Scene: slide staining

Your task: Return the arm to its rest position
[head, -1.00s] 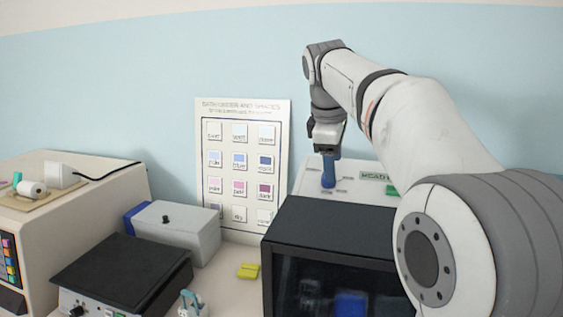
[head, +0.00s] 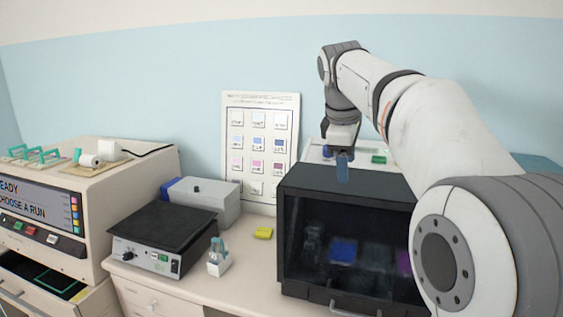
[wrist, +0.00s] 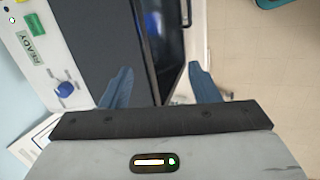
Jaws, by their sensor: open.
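My gripper (head: 343,168) hangs from my arm above the top of the black cabinet in the head view, its fingers pointing down. In the wrist view the two blue fingers of my gripper (wrist: 160,88) are spread apart with nothing between them. The arm reaches in from the right side of the head view, bent with its wrist pointing down. The black cabinet (head: 325,190) has a dark glass front, with blue and purple items showing dimly inside.
A white device (wrist: 72,50) marked READY lies beside the cabinet. A large machine (head: 95,190) stands left. A chart (head: 230,104) leans on the wall.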

